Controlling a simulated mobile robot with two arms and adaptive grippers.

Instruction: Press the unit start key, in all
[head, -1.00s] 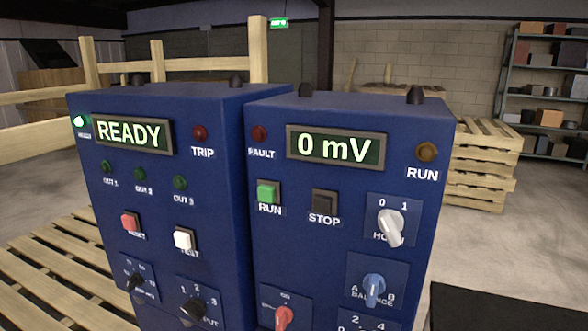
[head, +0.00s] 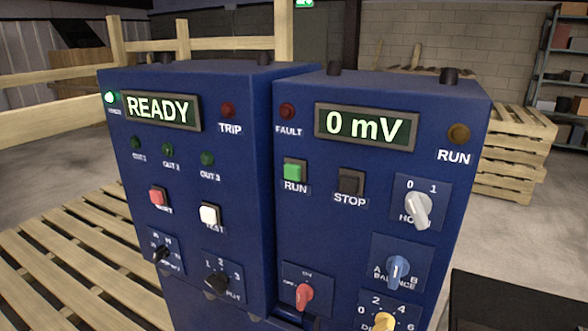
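The right blue unit (head: 455,200) has a green square key (head: 293,172) labelled RUN and a dark STOP key (head: 350,182) beside it. Its display (head: 366,124) reads 0 mV. A red FAULT lamp (head: 287,111) and an amber RUN lamp (head: 458,134) look unlit. Below are a white knob (head: 418,210), a blue BALANCE knob (head: 397,271), a red switch (head: 304,296) and a yellow knob (head: 384,322). The left blue unit (head: 255,215) has a display (head: 160,110) reading READY, a lit green lamp (head: 110,97), a red key (head: 157,196) and a white key (head: 209,215). Neither gripper shows.
A slatted wooden pallet (head: 75,245) lies at the left, with wooden rails behind. Stacked pallets (head: 505,150) and shelving (head: 565,75) stand at the back right. A dark flat surface (head: 500,300) fills the lower right corner.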

